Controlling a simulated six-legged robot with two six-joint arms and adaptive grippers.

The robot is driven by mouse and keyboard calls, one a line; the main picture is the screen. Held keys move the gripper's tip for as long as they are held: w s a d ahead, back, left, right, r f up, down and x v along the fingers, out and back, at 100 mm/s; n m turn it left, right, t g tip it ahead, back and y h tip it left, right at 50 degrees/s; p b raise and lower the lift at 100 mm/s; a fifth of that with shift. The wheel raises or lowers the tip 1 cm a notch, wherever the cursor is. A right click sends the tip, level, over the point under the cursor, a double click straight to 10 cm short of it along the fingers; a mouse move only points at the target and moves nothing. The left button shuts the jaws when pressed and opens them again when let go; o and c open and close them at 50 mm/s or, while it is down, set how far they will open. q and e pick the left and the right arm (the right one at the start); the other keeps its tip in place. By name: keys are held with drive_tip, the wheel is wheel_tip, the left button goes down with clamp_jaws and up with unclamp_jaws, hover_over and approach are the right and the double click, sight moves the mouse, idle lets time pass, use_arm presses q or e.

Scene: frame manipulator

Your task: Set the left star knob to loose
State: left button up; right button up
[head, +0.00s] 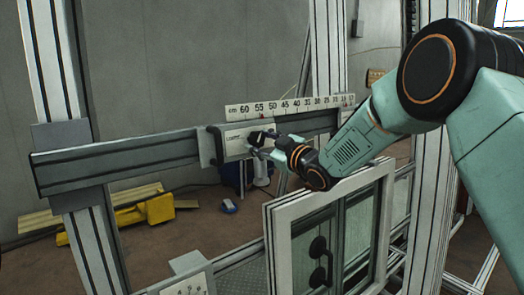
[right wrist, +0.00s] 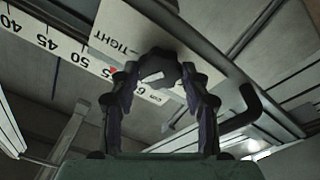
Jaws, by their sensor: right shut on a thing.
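The left star knob (head: 257,137) is a small dark knob on a pale plate (head: 234,139) fixed to the grey horizontal rail. In the right wrist view the knob (right wrist: 158,67) sits between the fingers, with the word TIGHT printed on the plate beside it. My right gripper (head: 262,145) reaches in from the right and is shut on the knob; the gripper (right wrist: 159,82) has one finger on each side of it. The fingers and wrist hide part of the knob, so its exact turn is unclear. My left gripper is not in view.
A white ruler (head: 290,106) runs above the rail (head: 120,162). A framed glass panel (head: 335,240) with a dark handle (head: 319,262) stands below my right forearm. A post (head: 50,60) is at left. Yellow pieces (head: 145,210) lie on the floor behind.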

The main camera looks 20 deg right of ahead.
drive_tip(key=n+y+b, duration=0.1)
drive_tip(key=n+b, duration=0.1)
drive_tip(key=n, duration=0.3)
drive_tip(key=shift+w+d+r, duration=0.1)
drive_tip(key=shift+r, duration=0.05)
drive_tip(key=n+g+b, duration=0.1)
drive_tip(key=n+b, duration=0.2)
drive_tip(key=n, duration=0.3)
drive_tip(key=shift+r+y, duration=0.1)
drive_tip(key=shift+y, duration=0.3)
drive_tip(key=n+g+b, duration=0.1)
drive_tip(key=n+b, duration=0.1)
drive_tip(key=n, duration=0.4)
drive_tip(key=shift+b, duration=0.35)
drive_tip(key=shift+r+n+g+b, duration=0.15)
drive_tip(key=shift+n+b, duration=0.35)
drive_tip(key=shift+n, duration=0.75)
drive_tip(key=shift+n+g+b, duration=0.25)
drive_tip(key=shift+n+b, duration=0.25)
drive_tip(key=shift+n, duration=0.75)
drive_tip(key=o, duration=1.2)
drive_tip(key=shift+w, duration=0.1)
drive_tip(key=shift+c, duration=0.2)
